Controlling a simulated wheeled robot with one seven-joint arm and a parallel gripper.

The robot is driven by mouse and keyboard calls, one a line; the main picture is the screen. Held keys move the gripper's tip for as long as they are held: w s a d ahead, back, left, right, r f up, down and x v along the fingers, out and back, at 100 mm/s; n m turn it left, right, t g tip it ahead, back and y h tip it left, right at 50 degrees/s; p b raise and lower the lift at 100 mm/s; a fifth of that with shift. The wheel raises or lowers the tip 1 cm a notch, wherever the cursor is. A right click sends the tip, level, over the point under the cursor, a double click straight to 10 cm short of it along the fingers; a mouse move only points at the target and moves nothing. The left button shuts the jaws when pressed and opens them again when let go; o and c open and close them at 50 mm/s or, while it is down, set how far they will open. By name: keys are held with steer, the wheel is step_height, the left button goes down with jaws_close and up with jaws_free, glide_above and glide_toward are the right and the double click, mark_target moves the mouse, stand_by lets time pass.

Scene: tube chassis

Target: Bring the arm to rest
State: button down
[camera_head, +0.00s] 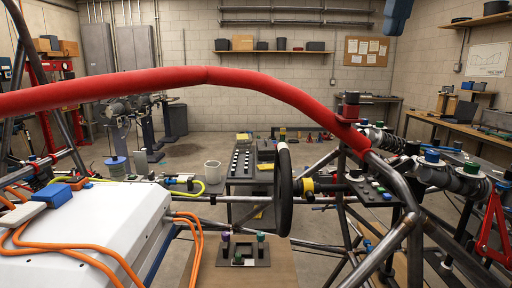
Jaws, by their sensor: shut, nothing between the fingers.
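My gripper is not in view, and I cannot make out my arm for certain. The task names no other object. The tube chassis fills the foreground, with a thick red padded tube (200,77) arching across the whole view from the left edge down to the right. Below the tube a black steering wheel (283,188) stands nearly edge-on on its column.
A white box (80,225) with orange cables fills the lower left. A small dark holder with coloured pegs (243,250) sits low in the middle. Bare metal tubes and dampers (430,170) crowd the right. A blue-grey shape (397,16) hangs at top right. Open floor (195,155) lies behind.

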steer(key=w+a+f+n+t+y, duration=0.1)
steer(key=w+a+f+y, duration=0.15)
steer(key=a+f, duration=0.4)
steer(key=w+a+f+t+y, duration=0.1)
steer(key=a+f+y, duration=0.2)
steer(key=f, duration=0.6)
steer(key=w+a+f+n+t+y, duration=0.1)
steer(key=w+a+f+y, duration=0.15)
steer(key=a+f, duration=0.4)
steer(key=s+a+f+m+t+y, duration=0.1)
steer(key=s+f+m+t, duration=0.2)
steer(key=f, duration=0.6)
steer(key=s+a+f+m+t+y, duration=0.1)
steer(key=s+f+t, duration=0.1)
steer(key=s+f, duration=0.5)
steer(key=s+d+f+m+t+h, duration=0.2)
steer(key=s+d+f+h, duration=0.15)
steer(key=s+f, duration=0.55)
steer(key=s+d+f+m+t+h, duration=0.1)
steer(key=s+d+f+m+h, duration=0.15)
steer(key=s+d+f, duration=0.65)
steer(key=s+d+r+n+h, duration=0.2)
steer(key=s+r+n, duration=0.1)
steer(key=s, duration=1)
steer(key=s+d+r+n+h, duration=0.2)
steer(key=s+r, duration=0.3)
steer(key=s, duration=0.8)
steer(key=shift+s+d+r+n, duration=0.2)
steer(key=shift+d+n, duration=0.3)
steer(key=shift+n, duration=0.25)
